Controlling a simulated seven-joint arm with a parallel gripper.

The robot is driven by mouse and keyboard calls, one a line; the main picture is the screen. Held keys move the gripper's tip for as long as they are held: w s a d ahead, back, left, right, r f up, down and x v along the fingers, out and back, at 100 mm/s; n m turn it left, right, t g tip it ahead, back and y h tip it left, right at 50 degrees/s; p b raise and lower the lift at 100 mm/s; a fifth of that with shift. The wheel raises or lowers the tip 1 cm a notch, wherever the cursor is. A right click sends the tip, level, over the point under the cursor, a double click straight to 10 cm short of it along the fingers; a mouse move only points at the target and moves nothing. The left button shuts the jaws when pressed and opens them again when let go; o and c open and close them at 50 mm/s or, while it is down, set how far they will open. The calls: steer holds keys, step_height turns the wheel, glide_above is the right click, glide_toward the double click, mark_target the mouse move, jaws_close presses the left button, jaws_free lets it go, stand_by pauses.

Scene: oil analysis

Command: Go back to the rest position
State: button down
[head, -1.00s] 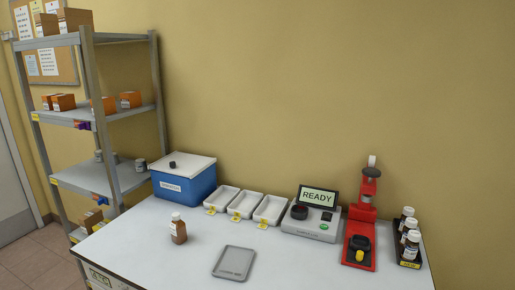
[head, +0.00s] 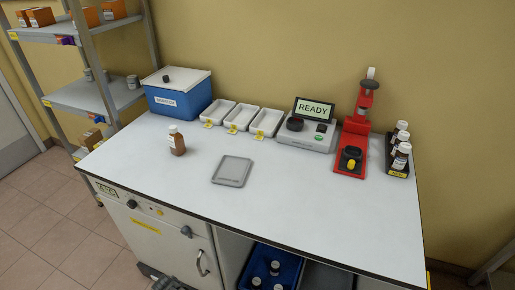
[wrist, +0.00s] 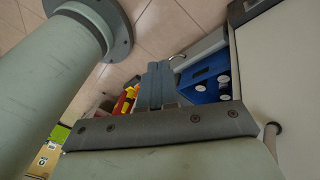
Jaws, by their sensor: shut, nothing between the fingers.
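My gripper (wrist: 159,68) shows in the wrist view, its two blue-grey fingers together with nothing between them. It hangs over the floor side of the bench, beside a blue crate (wrist: 203,90) holding several white-capped bottles. I cannot clearly make out my gripper in the head view. On the white bench top (head: 300,195) in the head view, a brown bottle (head: 177,142) stands upright at the left and a grey tray (head: 232,171) lies flat in the middle. My gripper is apart from both.
Along the back stand a blue box (head: 180,100), white trays (head: 240,117), a device reading READY (head: 308,133), a red press (head: 354,140) and a bottle rack (head: 398,158). A cabinet (head: 160,235) and the blue crate (head: 268,268) are below. The bench's front middle is clear.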

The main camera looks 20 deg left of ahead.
steer(key=w+d+f+g, duration=0.2)
steer(key=w+d, duration=0.1)
steer(key=d, duration=0.7)
steer(key=w+d+f+n+g, duration=0.1)
steer(key=w+d+g, duration=0.15)
steer(key=d, duration=0.75)
steer(key=w+d+f+g, duration=0.15)
steer(key=w+d, duration=0.25)
steer(key=d, duration=0.6)
steer(key=s+d+n+y, duration=0.2)
steer(key=s+d+n, duration=0.1)
steer(key=d, duration=0.8)
steer(key=s+d+r+n+y, duration=0.1)
steer(key=s+d+n+y, duration=0.1)
steer(key=d, duration=0.9)
steer(key=shift+s+d+r+n+g+y, duration=0.3)
steer(key=shift+s+d+n+g, duration=0.1)
steer(key=shift+s+n, duration=0.6)
steer(key=shift+a, duration=0.1)
